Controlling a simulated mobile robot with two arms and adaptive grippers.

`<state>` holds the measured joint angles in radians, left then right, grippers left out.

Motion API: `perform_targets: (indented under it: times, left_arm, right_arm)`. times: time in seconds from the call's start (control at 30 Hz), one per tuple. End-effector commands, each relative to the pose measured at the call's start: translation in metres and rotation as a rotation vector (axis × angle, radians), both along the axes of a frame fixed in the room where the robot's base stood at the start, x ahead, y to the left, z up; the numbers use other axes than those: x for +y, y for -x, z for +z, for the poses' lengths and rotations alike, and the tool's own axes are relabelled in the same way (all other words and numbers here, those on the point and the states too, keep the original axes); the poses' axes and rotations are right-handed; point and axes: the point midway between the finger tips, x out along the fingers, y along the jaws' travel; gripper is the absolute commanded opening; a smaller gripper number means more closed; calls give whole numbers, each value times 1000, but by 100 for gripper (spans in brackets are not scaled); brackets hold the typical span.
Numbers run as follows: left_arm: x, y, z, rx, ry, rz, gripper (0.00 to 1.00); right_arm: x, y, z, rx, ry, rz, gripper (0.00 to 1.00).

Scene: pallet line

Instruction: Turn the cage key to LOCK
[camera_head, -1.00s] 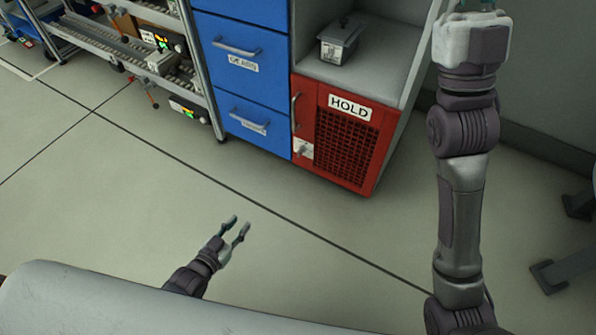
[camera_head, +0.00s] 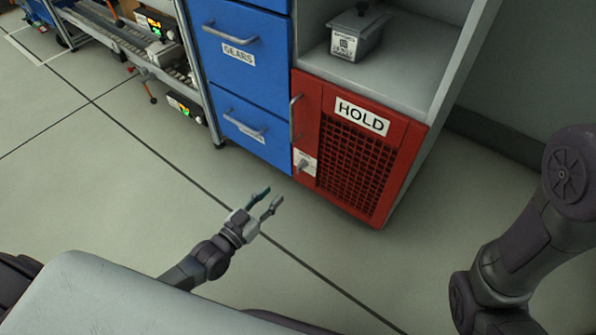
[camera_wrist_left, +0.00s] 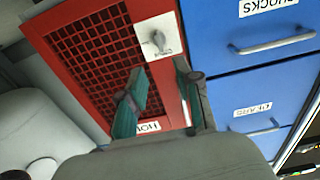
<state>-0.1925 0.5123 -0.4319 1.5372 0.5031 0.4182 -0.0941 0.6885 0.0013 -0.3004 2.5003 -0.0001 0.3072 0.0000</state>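The red cage (camera_head: 362,150) with the HOLD label stands at the right of the blue drawers in the head view. Its key (camera_head: 302,165) sits on a pale plate low at the door's left side, under the door handle. In the left wrist view the key (camera_wrist_left: 158,40) and plate lie beyond the fingers, between them in the picture. My left gripper (camera_head: 268,200) is open and empty, in front of the cage and apart from the key. It also shows in the left wrist view (camera_wrist_left: 160,92). The right arm is at the right edge; its gripper is out of view.
Blue drawers (camera_head: 240,58) with bar handles stand left of the cage. A lidded grey box (camera_head: 357,38) sits on the shelf above it. A rack with rollers (camera_head: 125,35) is at the upper left. The floor before the cage is clear.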

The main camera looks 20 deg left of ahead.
Motion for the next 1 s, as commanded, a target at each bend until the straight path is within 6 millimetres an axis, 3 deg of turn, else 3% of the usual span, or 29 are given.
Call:
perform_targets:
  times: [0.3, 0.5, 0.97, 1.0]
  left_arm:
    - [-24, -66, -5, -4, 3, 1, 33]
    - [-34, -93, -4, -2, 1, 1, 33]
    - [-38, -104, -1, 1, 1, 1, 33]
    - [-38, -104, -1, 1, 0, 1, 27]
  right_arm:
    - [0, 2, -42, -5, 0, -1, 0]
    - [0, 2, -57, -5, 0, -1, 0]
    - [0, 2, -61, -7, 1, -1, 0]
    - [0, 2, -61, -7, 1, -1, 0]
